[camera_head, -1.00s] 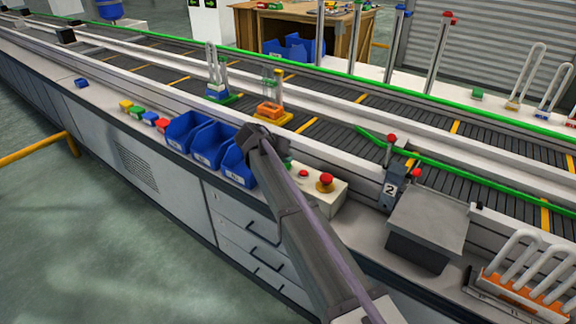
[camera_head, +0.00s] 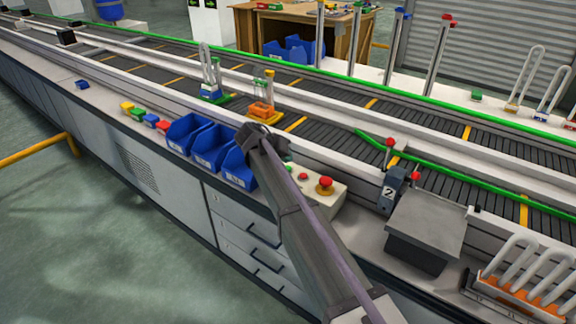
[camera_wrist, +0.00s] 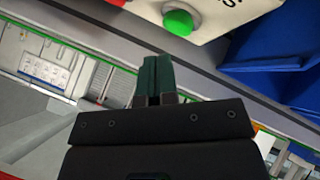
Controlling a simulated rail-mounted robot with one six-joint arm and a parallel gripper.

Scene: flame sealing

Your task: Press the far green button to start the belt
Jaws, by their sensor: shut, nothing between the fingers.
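The control box (camera_head: 325,203) sits on the bench beside the blue bins, with a small red button (camera_head: 303,176) and a large red mushroom button (camera_head: 325,182) on top. The green button (camera_wrist: 178,23) shows in the wrist view, on the box's pale face at the top. In the head view my arm mostly hides that end of the box. My gripper (camera_wrist: 156,72) is shut and empty, its dark green fingertips just below the green button in the picture. A gap shows between them there; the depth of it I cannot tell.
Blue bins (camera_head: 211,146) stand close left of my wrist. The conveyor belt (camera_head: 330,135) runs behind, carrying an orange rack (camera_head: 261,110) and a blue-and-green rack (camera_head: 211,92). A grey box (camera_head: 427,222) and a post marked 2 (camera_head: 390,190) stand to the right.

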